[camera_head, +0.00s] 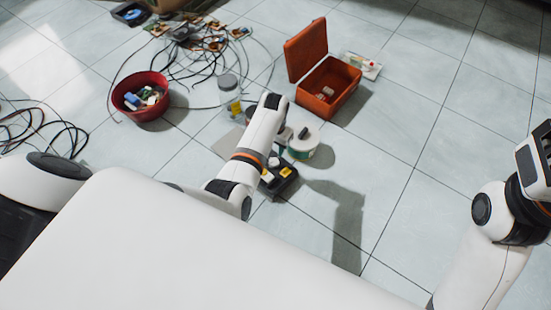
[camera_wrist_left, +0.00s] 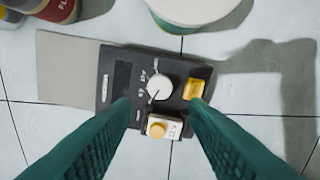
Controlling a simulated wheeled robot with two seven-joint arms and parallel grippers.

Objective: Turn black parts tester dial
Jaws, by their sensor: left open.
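The black parts tester (camera_wrist_left: 121,75) lies flat on the floor. It carries a white round dial (camera_wrist_left: 159,88) with a dark pointer line, a yellow button (camera_wrist_left: 193,89) to the right and a white block with a yellow button (camera_wrist_left: 157,130) below. In the head view the tester (camera_head: 280,186) is partly covered by my left arm.
A white-lidded tub (camera_head: 304,142) stands close behind the tester, and a jar (camera_head: 229,95) stands farther back. A red bowl (camera_head: 140,108) of small parts, an open orange box (camera_head: 327,95) and loose cables (camera_head: 170,58) lie around. The tiled floor at right is clear.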

